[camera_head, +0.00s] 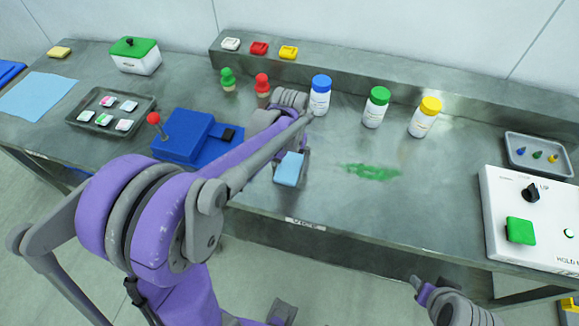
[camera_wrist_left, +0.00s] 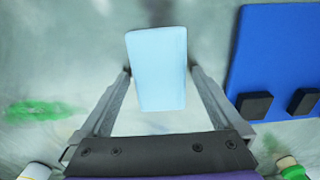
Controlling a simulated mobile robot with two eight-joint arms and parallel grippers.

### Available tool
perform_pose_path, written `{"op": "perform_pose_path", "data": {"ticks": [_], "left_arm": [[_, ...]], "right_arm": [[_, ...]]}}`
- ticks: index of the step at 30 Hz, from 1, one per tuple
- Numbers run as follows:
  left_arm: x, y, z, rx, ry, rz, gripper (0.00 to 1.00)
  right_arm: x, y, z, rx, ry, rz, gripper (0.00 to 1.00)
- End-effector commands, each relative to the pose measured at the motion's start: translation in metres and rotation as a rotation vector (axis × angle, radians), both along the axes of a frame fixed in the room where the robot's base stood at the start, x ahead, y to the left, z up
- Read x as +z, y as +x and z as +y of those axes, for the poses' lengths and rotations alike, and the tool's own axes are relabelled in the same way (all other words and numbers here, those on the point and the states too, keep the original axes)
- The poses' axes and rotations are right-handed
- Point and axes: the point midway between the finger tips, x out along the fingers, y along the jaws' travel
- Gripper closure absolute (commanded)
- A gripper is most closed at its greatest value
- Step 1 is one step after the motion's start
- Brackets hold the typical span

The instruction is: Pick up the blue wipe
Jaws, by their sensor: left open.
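The blue wipe (camera_head: 289,170) is a small light blue block on the grey bench, left of a green smear (camera_head: 372,172). My left gripper (camera_head: 291,157) is over it with the fingers pointing down. In the left wrist view the wipe (camera_wrist_left: 157,62) lies between the two open fingers of the left gripper (camera_wrist_left: 160,72), with a gap visible on each side. I cannot tell how far the fingertips are above the bench. Part of my right arm's end (camera_head: 425,292) shows at the lower right, and its jaws are not clear.
A blue box with a red-knobbed lever (camera_head: 180,145) stands close left of the left gripper. Blue (camera_head: 320,95), green (camera_head: 376,106) and yellow (camera_head: 425,116) capped bottles stand behind. A white control panel (camera_head: 520,225) is at the right. The bench around the smear is free.

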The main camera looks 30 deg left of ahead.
Motion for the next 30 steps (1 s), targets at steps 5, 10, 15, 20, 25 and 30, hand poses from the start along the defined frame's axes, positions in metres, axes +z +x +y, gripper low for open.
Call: {"op": "perform_pose_path", "data": {"ticks": [5, 10, 15, 20, 25, 30], "left_arm": [[0.0, 0.0, 0.0, 0.0, 0.0, 0.0, 0.0], [0.0, 0.0, 0.0, 0.0, 0.0, 0.0, 0.25], [0.0, 0.0, 0.0, 0.0, 0.0, 0.0, 0.56], [0.0, 0.0, 0.0, 0.0, 0.0, 0.0, 0.71], [0.002, 0.0, 0.0, 0.0, 0.0, 0.0, 0.71], [0.023, 0.0, 0.0, 0.0, 0.0, 0.0, 0.71]], "right_arm": [[0.0, 0.0, 0.0, 0.0, 0.0, 0.0, 0.5], [0.0, 0.0, 0.0, 0.0, 0.0, 0.0, 0.5], [0.0, 0.0, 0.0, 0.0, 0.0, 0.0, 0.5], [0.0, 0.0, 0.0, 0.0, 0.0, 0.0, 0.5], [0.0, 0.0, 0.0, 0.0, 0.0, 0.0, 0.5], [0.003, 0.001, 0.0, 0.0, 0.0, -0.002, 0.5]]}}
